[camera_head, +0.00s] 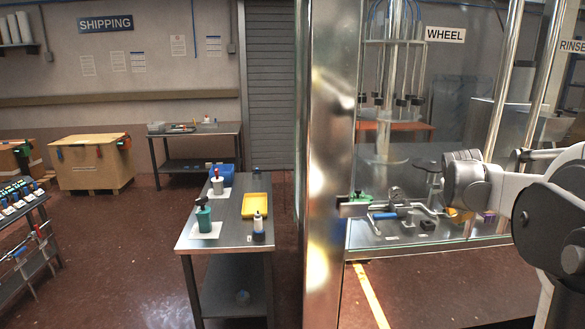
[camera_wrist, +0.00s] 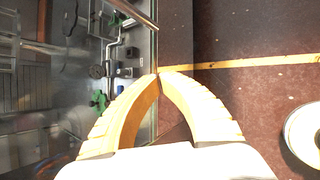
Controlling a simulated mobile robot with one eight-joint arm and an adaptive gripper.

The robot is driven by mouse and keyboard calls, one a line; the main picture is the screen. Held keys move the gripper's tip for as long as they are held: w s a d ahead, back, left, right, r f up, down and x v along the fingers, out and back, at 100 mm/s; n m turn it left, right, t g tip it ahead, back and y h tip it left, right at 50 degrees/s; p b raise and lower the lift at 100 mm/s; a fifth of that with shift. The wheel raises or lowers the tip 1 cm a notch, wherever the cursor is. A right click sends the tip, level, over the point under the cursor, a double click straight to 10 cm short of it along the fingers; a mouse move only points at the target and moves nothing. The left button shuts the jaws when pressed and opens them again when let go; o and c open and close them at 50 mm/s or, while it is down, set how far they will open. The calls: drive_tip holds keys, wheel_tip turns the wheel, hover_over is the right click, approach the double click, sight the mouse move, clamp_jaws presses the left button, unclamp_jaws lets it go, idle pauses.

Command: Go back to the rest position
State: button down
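My gripper (camera_wrist: 159,76) shows in the wrist view, with its two pale yellow curved fingers meeting at the tips. Nothing is visible between them. In the head view my white and dark arm comes in from the right, in front of the glass-sided wheel machine (camera_head: 394,244); I cannot clearly make out the fingers there. In the wrist view the fingertips appear over the machine's edge, beside the red-brown floor (camera_wrist: 245,105) and its yellow line (camera_wrist: 250,62).
A shiny metal post (camera_head: 330,170) stands left of my arm. Wooden crate (camera_head: 90,165) and back table (camera_head: 190,130) stand farther off. Floor is open between them.

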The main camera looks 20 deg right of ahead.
drive_tip(key=s+a+f+m+t+y+b, duration=0.1)
drive_tip(key=s+a+f+m+y+b, duration=0.2)
drive_tip(key=a, duration=1)
drive_tip(key=s+a+f+m+t+b, duration=0.1)
drive_tip(key=s+a+m, duration=0.3)
drive_tip(key=a, duration=0.9)
drive_tip(key=s+a+f+m+y+b, duration=0.2)
drive_tip(key=s+a+f+m, duration=0.2)
drive_tip(key=a, duration=0.5)
drive_tip(key=s+a+f+m+y+b, duration=0.1)
drive_tip(key=s+a+f+m+b, duration=0.1)
drive_tip(key=s+a+f+m, duration=0.3)
drive_tip(key=s+a+f, duration=0.3)
drive_tip(key=s+a, duration=0.1)
drive_tip(key=shift+a+f+y, duration=0.3)
drive_tip(key=shift+a+y, duration=0.1)
drive_tip(key=shift+s, duration=0.1)
